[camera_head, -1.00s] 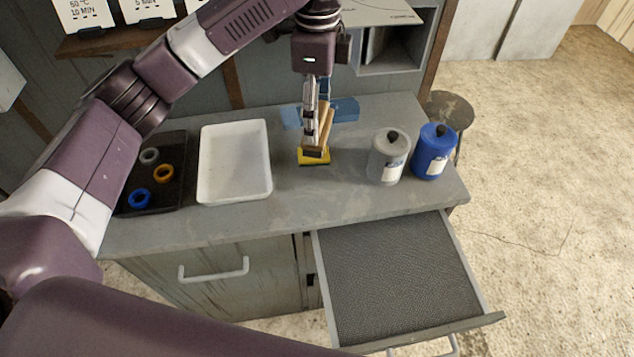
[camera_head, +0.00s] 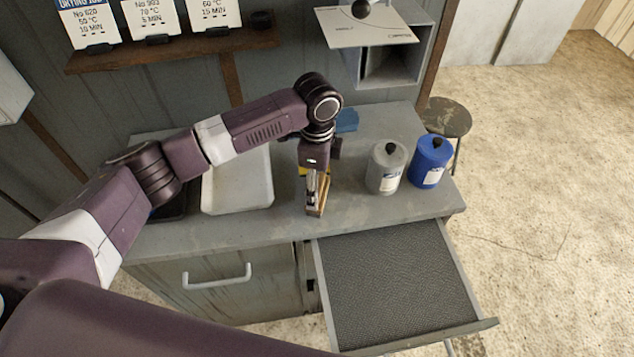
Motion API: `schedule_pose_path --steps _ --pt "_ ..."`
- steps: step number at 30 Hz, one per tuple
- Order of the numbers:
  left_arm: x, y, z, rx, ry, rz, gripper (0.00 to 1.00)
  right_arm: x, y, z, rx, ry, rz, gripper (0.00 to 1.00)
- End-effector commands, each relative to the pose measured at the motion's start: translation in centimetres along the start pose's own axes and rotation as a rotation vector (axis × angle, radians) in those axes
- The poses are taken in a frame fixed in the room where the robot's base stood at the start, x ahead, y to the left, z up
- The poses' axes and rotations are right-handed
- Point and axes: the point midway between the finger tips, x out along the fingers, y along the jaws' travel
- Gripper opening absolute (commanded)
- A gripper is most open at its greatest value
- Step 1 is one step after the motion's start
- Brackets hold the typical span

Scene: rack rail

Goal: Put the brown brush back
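My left gripper (camera_head: 313,199) points down over the front part of the workbench, between the white tray and the two bottles. A brown, wooden-looking piece, apparently the brown brush (camera_head: 322,194), is at its fingers, which look shut on it. The fingers hide part of it, and I cannot tell whether its lower end touches the bench. A yellow item (camera_head: 302,171) shows just behind, mostly hidden by my gripper. The open drawer (camera_head: 390,285) below the bench has a dark textured lining and looks empty. My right gripper is not in view.
A white tray (camera_head: 262,194) lies left of my gripper. A grey bottle (camera_head: 383,168) and a blue bottle (camera_head: 430,163) stand to the right. A blue item (camera_head: 347,121) lies behind. A stool (camera_head: 447,118) stands beyond the bench's right end.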

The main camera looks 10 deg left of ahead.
Motion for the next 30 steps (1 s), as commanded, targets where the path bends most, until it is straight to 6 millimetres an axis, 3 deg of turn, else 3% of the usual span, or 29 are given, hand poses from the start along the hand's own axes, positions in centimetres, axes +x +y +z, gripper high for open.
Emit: schedule_pose_path --steps 12,13,18,30 --pt "0.67 -0.02 -0.04 0.0 0.001 -0.001 0.45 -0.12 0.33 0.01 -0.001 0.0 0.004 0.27" --pt "0.72 -0.02 -0.03 0.0 0.0 -0.001 0.66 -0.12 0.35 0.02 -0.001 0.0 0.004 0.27" --pt "0.69 -0.02 -0.01 0.0 0.0 -0.001 0.82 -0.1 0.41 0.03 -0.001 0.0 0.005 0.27" --pt "-0.23 -0.11 0.0 0.0 0.001 -0.003 0.82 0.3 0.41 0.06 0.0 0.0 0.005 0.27"
